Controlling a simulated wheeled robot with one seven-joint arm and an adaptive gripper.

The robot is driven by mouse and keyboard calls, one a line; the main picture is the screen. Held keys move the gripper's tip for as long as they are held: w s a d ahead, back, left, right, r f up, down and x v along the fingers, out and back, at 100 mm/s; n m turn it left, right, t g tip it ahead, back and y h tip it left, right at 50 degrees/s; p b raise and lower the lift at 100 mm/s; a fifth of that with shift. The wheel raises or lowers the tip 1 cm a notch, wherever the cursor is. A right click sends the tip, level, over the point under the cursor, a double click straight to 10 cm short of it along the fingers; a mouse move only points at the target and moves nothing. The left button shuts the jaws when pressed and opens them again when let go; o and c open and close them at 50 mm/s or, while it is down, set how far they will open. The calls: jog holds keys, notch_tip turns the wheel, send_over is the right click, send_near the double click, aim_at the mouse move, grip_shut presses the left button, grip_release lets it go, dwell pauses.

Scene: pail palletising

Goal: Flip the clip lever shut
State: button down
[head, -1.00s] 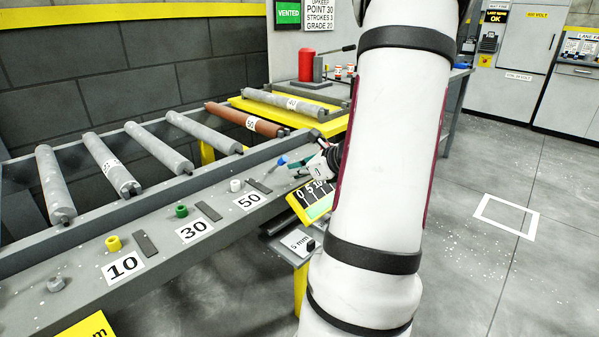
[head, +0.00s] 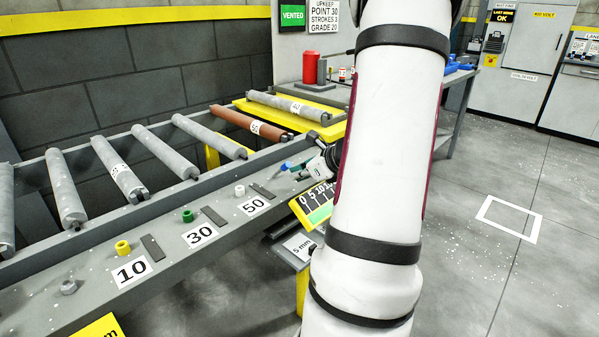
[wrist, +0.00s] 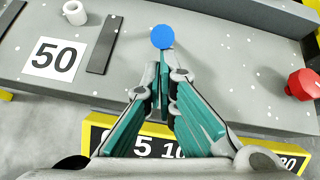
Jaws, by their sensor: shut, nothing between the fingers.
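The clip lever shows as a round blue knob (wrist: 162,37) on a thin grey stem, beyond my fingertips in the wrist view. In the head view its blue end (head: 285,166) is at the right end of the grey rail, just left of my gripper. My gripper (wrist: 167,78) has teal fingers, drawn together at the tips, with nothing between them. The fingertips are close to the stem; I cannot tell if they touch it. In the head view my gripper (head: 299,168) is small and partly hidden by my arm. The lever's base is hidden.
The grey rail carries number plates, including a 50 plate (wrist: 54,58), a dark strip (wrist: 104,45) and a white collar (wrist: 75,12). A red knob (wrist: 303,84) is at right. A yellow-edged scale (head: 313,206) lies below my gripper. Rollers (head: 115,168) stand behind the rail.

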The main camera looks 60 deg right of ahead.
jog(key=shift+r+p, duration=0.25)
jog(key=shift+p, duration=0.1)
jog(key=w+r+g+p, duration=0.1)
jog(key=r+g+p, duration=0.1)
jog(key=p, duration=0.4)
jog(key=shift+p, duration=0.35)
jog(key=p, duration=0.3)
jog(key=w+r+g+p, duration=0.1)
jog(key=p, duration=0.2)
jog(key=shift+w+d+r+g+y, duration=0.1)
jog(key=shift+w+d+g+y, duration=0.1)
jog(key=shift+d+g+y, duration=0.15)
jog(key=shift+w+d+r+p, duration=0.1)
jog(key=shift+w+r+p, duration=0.35)
jog(key=shift+w+p, duration=0.35)
jog(key=shift+w+d+r+p, duration=0.15)
jog(key=shift+w+r+p, duration=0.1)
jog(key=shift+w, duration=0.25)
jog(key=shift+w+d+r+p, duration=0.1)
jog(key=shift+w+r+p, duration=0.15)
jog(key=shift+w, duration=0.25)
